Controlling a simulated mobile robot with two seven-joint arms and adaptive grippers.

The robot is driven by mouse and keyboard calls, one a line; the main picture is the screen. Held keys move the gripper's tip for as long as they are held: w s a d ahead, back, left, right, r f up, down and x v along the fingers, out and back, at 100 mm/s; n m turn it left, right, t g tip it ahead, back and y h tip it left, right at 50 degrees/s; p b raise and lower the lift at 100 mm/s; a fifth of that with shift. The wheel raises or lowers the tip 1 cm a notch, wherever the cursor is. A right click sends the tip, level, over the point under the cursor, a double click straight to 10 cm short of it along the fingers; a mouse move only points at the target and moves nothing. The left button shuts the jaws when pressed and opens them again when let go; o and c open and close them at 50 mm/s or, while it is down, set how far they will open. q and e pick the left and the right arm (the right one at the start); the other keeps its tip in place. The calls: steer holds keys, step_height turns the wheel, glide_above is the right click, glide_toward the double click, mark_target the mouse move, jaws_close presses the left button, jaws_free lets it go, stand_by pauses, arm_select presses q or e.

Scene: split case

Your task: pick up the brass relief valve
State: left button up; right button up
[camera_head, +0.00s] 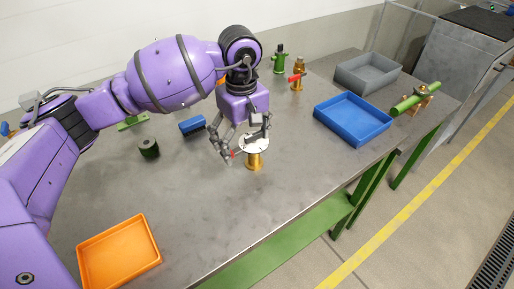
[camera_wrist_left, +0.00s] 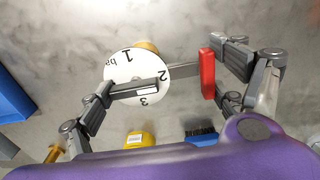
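Two brass pieces could be the relief valve, and no label settles which. One, a brass piece with a white dial top (camera_head: 254,143), stands upright mid-table; the dial (camera_wrist_left: 125,70) is marked 1, 2, 3 in the left wrist view. The other, a brass fitting with a red lever (camera_head: 297,78), stands farther back, apart from my grippers. My left gripper (camera_head: 240,142) is at the dial piece, fingers spread. One finger crosses over the dial; a red block (camera_wrist_left: 207,73) shows by the other. I cannot tell whether either finger touches. My right gripper is out of view.
A blue tray (camera_head: 318,112), a grey tray (camera_head: 345,77) and a green pipe fitting (camera_head: 408,104) are to the right. A green fitting (camera_head: 280,62) is at the back. A blue brush (camera_head: 192,125) and dark green cylinder (camera_head: 149,148) are left. An orange tray (camera_head: 152,233) is in front.

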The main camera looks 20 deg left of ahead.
arm_select(q)
steer(key=c, duration=1.4)
